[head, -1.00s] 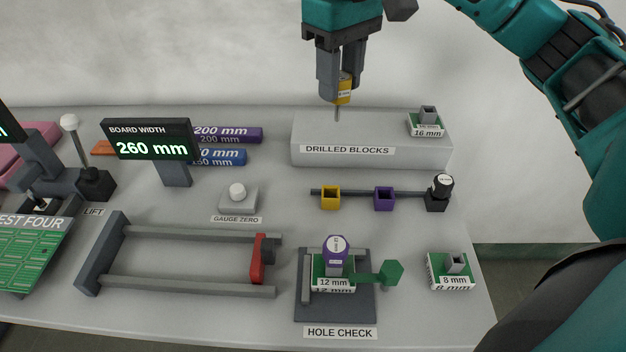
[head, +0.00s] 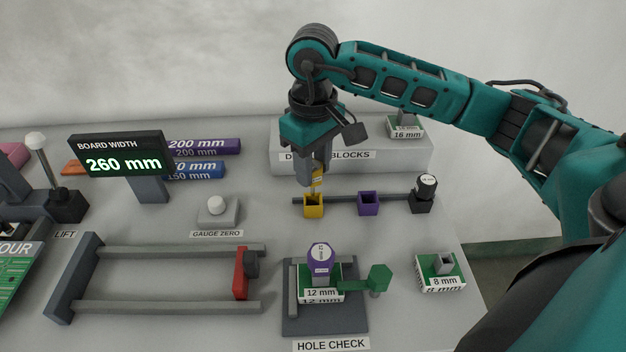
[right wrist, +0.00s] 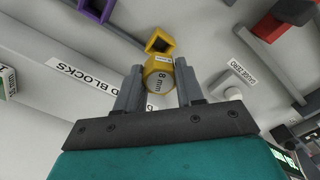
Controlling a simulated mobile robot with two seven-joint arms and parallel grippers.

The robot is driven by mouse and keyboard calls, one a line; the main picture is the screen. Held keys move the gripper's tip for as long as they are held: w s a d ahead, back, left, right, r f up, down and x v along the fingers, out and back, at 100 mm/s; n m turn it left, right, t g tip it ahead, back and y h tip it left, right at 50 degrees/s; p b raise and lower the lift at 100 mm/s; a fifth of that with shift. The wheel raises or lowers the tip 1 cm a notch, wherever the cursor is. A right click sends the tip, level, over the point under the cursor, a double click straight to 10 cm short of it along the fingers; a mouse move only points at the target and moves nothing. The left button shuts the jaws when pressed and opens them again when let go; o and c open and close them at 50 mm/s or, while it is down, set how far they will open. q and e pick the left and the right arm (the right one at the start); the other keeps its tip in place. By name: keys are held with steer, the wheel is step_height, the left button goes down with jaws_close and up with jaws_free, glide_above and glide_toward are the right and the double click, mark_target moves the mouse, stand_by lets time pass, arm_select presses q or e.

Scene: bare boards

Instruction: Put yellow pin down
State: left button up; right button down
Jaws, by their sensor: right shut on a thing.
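The yellow pin (head: 318,180) is held by my right gripper (head: 315,178), whose fingers are shut on it. In the right wrist view the yellow pin (right wrist: 163,77) shows its round end marked 8 mm between the two fingers (right wrist: 158,92). In the head view the pin is just above the square yellow holder (head: 313,206) on the dark rail. The yellow holder also shows in the right wrist view (right wrist: 159,42), just beyond the pin. I cannot tell whether the pin's tip has entered the holder. My left gripper is not in view.
The drilled-blocks platform (head: 400,160) stands behind. In front, a purple pin (head: 321,262) stands in the 12 mm block at the hole check. The gauge zero button (head: 216,206) is left.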

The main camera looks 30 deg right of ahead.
steer(key=shift+f, duration=2)
steer(key=shift+f, duration=0.1)
steer(key=shift+f+b, duration=0.15)
steer(key=shift+b, duration=0.15)
steer(key=c, duration=0.7)
jaws_free()
step_height(320, 180, up, 12)
steer(key=shift+r, duration=0.25)
